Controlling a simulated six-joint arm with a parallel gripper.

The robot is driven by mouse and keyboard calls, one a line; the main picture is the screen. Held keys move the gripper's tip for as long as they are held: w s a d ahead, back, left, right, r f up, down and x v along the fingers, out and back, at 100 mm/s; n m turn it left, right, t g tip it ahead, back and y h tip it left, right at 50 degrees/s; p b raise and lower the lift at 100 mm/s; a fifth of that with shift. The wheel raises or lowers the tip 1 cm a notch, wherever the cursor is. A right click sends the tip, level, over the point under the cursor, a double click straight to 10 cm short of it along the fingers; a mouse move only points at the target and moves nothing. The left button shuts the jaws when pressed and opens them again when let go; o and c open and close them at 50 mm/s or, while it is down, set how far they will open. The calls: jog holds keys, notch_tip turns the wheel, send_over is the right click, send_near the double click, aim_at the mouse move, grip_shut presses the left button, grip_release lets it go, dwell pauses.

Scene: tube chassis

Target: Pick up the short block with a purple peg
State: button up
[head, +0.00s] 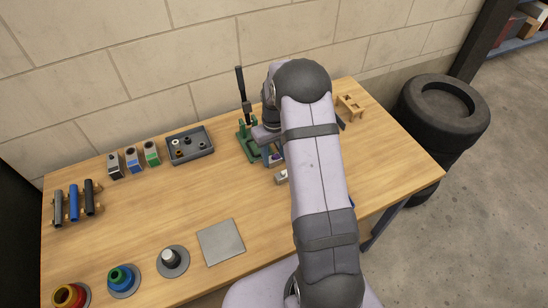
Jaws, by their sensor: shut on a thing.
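My gripper (272,160) is at the end of my arm, near the middle of the table toward the back, pointing down. It is shut, and a small purple peg (276,157) shows between its fingers. A short light grey block (281,177) shows just below and right of the fingers, partly behind my arm. The peg and block are small here, and I cannot tell whether they are joined or whether the block touches the table.
A green press (247,143) with a black lever stands close left of my gripper. A grey tray (207,154) with small parts lies farther left. A wooden stand (350,107) is at back right. A square grey plate (221,242) lies in front; the table's middle left is clear.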

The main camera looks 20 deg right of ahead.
notch_tip(320, 180, up, 9)
jog(key=b, duration=0.3)
jog(key=shift+w+f, duration=0.1)
jog(key=w+a+f+p, duration=0.1)
jog(key=a+p, duration=0.1)
jog(key=w+a+f+p, duration=0.1)
jog(key=f+p, duration=0.1)
jog(key=p, duration=0.1)
jog(key=shift+w+a+f, duration=0.15)
jog(key=shift+a+f, duration=0.15)
jog(key=shift+a, duration=0.05)
jog(key=w+m, duration=0.1)
jog(key=m, duration=0.1)
jog(key=w+m, duration=0.2)
jog(key=m, duration=0.1)
jog(key=w+r+m, duration=0.1)
jog(key=m, duration=0.1)
jog(key=shift+w+d+m, duration=0.3)
jog(key=shift+w+m, duration=0.1)
jog(key=m, duration=0.7)
jog(key=w+r+m, duration=0.1)
jog(key=m, duration=0.2)
jog(key=shift+d+m, duration=0.1)
jog(key=shift+m, duration=0.3)
jog(key=shift+f, duration=0.2)
jog(key=shift+f+b, duration=1.7)
jog(key=shift+f, duration=0.65)
